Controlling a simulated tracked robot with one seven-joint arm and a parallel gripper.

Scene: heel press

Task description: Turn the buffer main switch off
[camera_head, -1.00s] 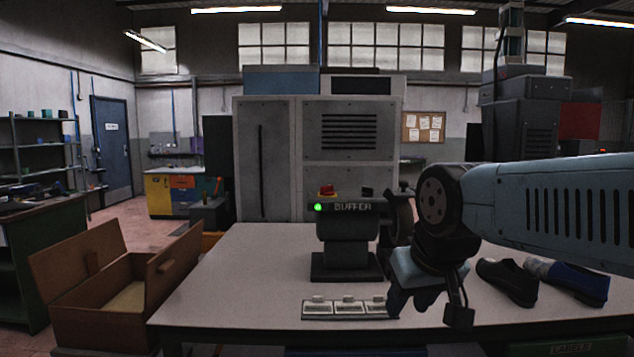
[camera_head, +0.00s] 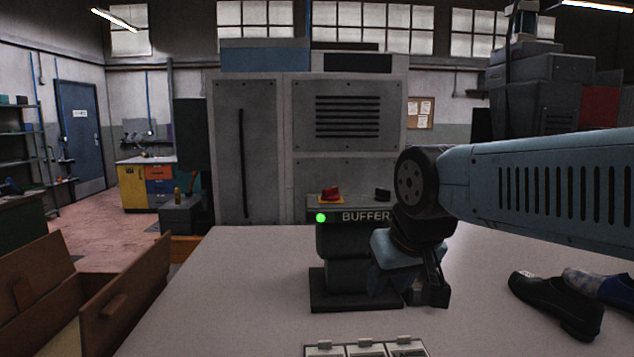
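The buffer (camera_head: 345,245) is a dark machine on a pedestal, standing on the table, with the label "BUFFER" on its front. A green lamp (camera_head: 321,217) glows at the left of the label. On top sit a red switch knob (camera_head: 330,193) on a yellow plate and a small black knob (camera_head: 382,194). My gripper (camera_head: 428,297) hangs low in front of the buffer's right side, pointing down, below the red switch and right of it. Its fingers are small and dark, and I cannot tell their opening. My wrist and forearm hide the buffer's right part.
The pale table (camera_head: 230,290) is clear left of the buffer. A row of labelled white blocks (camera_head: 365,348) lies at the front edge. Black shoes (camera_head: 556,305) lie on the right. An open brown box (camera_head: 120,300) stands at left. A grey cabinet (camera_head: 250,150) stands behind.

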